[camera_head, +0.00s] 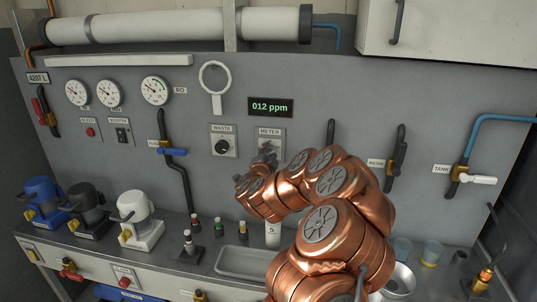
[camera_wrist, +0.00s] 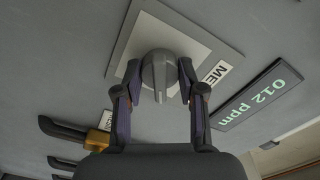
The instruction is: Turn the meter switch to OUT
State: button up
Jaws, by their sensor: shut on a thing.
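The meter switch shows in the wrist view as a dark grey round knob (camera_wrist: 158,70) with a raised grip bar, on a pale square plate (camera_wrist: 203,48) with a METER label at its edge. My gripper (camera_wrist: 160,88) has one finger on each side of the knob and is shut on it. In the head view the METER plate (camera_head: 271,133) is on the grey panel, and my copper arm reaches up to it. My gripper (camera_head: 266,156) covers the knob there. I cannot read any IN or OUT marks on the plate.
A display (camera_head: 271,107) reading 012 ppm sits above the meter switch. The WASTE switch (camera_head: 223,142) is just left of it. A valve with a blue handle (camera_head: 173,151) is further left. Bottles and a tray (camera_head: 243,262) occupy the counter below.

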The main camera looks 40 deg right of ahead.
jog(key=shift+f+b, duration=0.15)
jog(key=shift+b, duration=0.35)
jog(key=shift+f+m+b, duration=0.15)
jog(key=shift+m+b, duration=0.35)
jog(key=shift+b, duration=0.45)
jog(key=shift+r+m+b, duration=0.2)
jog(key=shift+m+b, duration=0.4)
jog(key=shift+b, duration=0.55)
jog(key=o, duration=1.1)
jog(key=shift+o, duration=0.2)
jog(key=shift+s+a, duration=0.15)
jog(key=v, duration=0.7)
jog(key=shift+r, duration=0.1)
